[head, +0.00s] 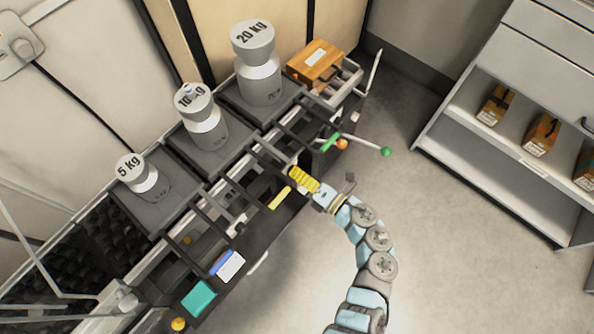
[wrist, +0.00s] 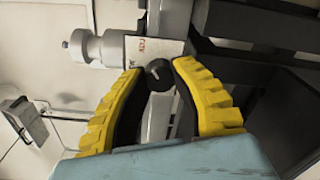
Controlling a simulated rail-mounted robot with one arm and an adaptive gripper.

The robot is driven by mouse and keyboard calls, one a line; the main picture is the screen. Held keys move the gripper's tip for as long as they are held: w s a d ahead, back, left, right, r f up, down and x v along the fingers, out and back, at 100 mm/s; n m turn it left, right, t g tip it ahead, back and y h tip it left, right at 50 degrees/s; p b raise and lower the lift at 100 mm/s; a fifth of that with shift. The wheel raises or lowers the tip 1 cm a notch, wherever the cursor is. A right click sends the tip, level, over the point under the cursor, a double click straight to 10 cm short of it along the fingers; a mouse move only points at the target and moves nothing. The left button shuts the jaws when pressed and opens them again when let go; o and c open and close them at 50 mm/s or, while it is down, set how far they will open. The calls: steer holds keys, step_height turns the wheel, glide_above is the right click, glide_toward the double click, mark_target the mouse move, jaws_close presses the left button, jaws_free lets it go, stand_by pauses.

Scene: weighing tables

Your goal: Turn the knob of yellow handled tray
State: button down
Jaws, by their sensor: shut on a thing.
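My gripper (head: 296,174) has ribbed yellow fingers and reaches in from the right to the front of the weighing tables. In the wrist view my gripper (wrist: 157,70) has its fingertips on both sides of a small round dark knob (wrist: 158,76) with a light mark on its face. The knob is on a pale box (wrist: 150,48) with small red lettering. A yellow bar (head: 279,198), which looks like the tray's handle, is just left of my fingers in the head view. The knob is hidden behind my fingers there, and the tray's body is hard to make out.
Weights marked 5 kg (head: 136,174), 10 kg (head: 204,122) and 20 kg (head: 258,70) stand on the tables. A green handle (head: 330,142) and a rod with a green ball (head: 386,152) are close by my gripper. A shelf with boxes (head: 540,134) stands right; the floor between is clear.

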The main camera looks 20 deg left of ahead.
stand_by(0.3)
steer(key=c, duration=0.8)
jaws_free()
steer(key=shift+w, duration=0.1)
steer(key=shift+d, duration=0.1)
steer(key=v, duration=1.1)
steer(key=shift+d, duration=0.4)
